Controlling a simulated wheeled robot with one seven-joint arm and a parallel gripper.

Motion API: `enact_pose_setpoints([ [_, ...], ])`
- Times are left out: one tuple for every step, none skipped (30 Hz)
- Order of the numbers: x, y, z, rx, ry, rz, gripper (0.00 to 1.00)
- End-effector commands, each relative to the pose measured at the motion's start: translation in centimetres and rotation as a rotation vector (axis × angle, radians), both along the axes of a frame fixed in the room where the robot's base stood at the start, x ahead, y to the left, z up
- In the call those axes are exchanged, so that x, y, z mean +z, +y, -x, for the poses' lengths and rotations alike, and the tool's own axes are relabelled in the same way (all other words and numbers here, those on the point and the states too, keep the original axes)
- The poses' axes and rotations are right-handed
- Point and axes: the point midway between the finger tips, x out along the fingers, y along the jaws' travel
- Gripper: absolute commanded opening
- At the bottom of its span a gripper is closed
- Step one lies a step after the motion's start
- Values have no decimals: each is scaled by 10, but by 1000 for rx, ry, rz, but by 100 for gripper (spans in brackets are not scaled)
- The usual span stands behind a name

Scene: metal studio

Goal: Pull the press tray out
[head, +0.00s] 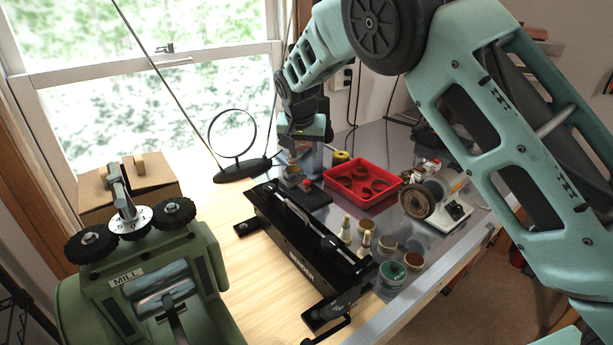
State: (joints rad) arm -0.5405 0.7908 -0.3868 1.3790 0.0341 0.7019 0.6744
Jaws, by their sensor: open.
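A small press (314,158) with a pale green head and grey column stands at the back of the bench, partly hidden behind my gripper. Low parts at its foot, including a dark base (315,197) with a red spot, are small in the head view. I cannot tell which of them is the tray. My gripper (296,139) points down in front of the press head, above these low parts. It is open, its fingers are small and dark, and nothing shows between them. I cannot tell whether it touches the press.
A long black bender (305,245) crosses the middle. A green mill (150,285) fills the front left. Right of the press are a red bin (362,197) with rings and a grinder or polisher (425,199). Small jars (391,274) stand front right. A ring stand (236,168) is left.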

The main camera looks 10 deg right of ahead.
Motion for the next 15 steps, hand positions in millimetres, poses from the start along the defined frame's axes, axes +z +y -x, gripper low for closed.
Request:
enact_pose_setpoints([
  [-9, -3, -3, -2, 4, 1, 42],
  [-15, -4, -5, -2, 5, 2, 42],
  [-23, -5, -8, -2, 5, 1, 42],
  [-28, -6, -11, -2, 4, 1, 42],
  [-34, -7, -13, -2, 4, 1, 42],
  [-42, -8, -16, -2, 4, 1, 42],
  [-48, -9, -18, -2, 4, 1, 42],
  [-54, -10, -20, -1, 4, 1, 42],
  [-61, -11, -23, -1, 4, 1, 42],
  [-67, -12, -25, -1, 3, 1, 42],
  [-73, -13, -27, -1, 3, 1, 42],
  [-79, -14, -30, 0, 3, 0, 42],
  [-85, -15, -32, -1, 3, 1, 42],
  [-89, -15, -34, 0, 3, 0, 42],
  [-95, -16, -36, 0, 3, 0, 42],
])
